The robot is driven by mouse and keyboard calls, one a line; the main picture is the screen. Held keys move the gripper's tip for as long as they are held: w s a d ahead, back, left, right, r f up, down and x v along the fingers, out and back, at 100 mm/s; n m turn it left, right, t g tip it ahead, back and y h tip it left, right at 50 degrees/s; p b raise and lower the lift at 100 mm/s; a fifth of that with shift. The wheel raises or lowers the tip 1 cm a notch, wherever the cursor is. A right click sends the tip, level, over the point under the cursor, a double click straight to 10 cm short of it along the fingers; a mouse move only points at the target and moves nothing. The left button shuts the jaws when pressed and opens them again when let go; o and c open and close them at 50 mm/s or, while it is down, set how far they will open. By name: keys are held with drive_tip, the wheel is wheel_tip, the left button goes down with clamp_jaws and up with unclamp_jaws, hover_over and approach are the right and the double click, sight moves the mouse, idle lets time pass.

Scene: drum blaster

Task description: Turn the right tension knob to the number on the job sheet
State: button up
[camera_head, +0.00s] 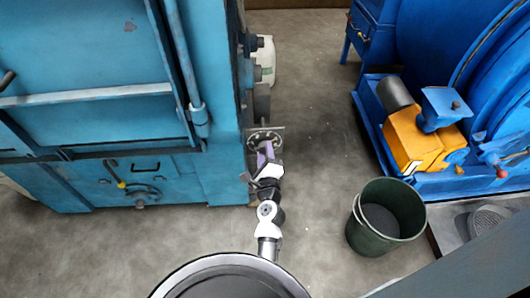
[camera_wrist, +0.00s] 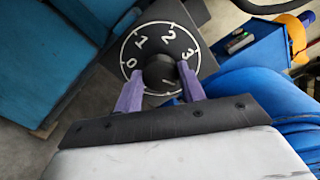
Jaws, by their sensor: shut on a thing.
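The tension knob (camera_wrist: 160,70) is a dark round knob at the centre of a black dial (camera_wrist: 137,58) in the wrist view. The dial has a white ring and the white numerals 0, 1, 2 and 3. My gripper (camera_wrist: 160,68) has its purple fingers on either side of the knob, shut on it. A small pale mark shows low on the knob, but I cannot tell the setting surely. In the head view my gripper (camera_head: 265,153) is at the dial plate (camera_head: 272,131), beside the teal machine; the knob is hidden there. I see no job sheet.
The large teal machine (camera_head: 90,125) fills the left. A blue machine (camera_head: 425,30) with an orange gearbox (camera_head: 412,145) stands at right. A dark green bucket (camera_head: 365,235) stands on the floor before it. Concrete floor (camera_head: 315,110) between the machines is clear.

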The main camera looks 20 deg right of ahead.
drive_tip(key=shift+r, duration=0.1)
idle(0.5)
drive_tip(key=o, duration=1)
drive_tip(key=shift+c, duration=0.2)
drive_tip(key=shift+s, duration=0.1)
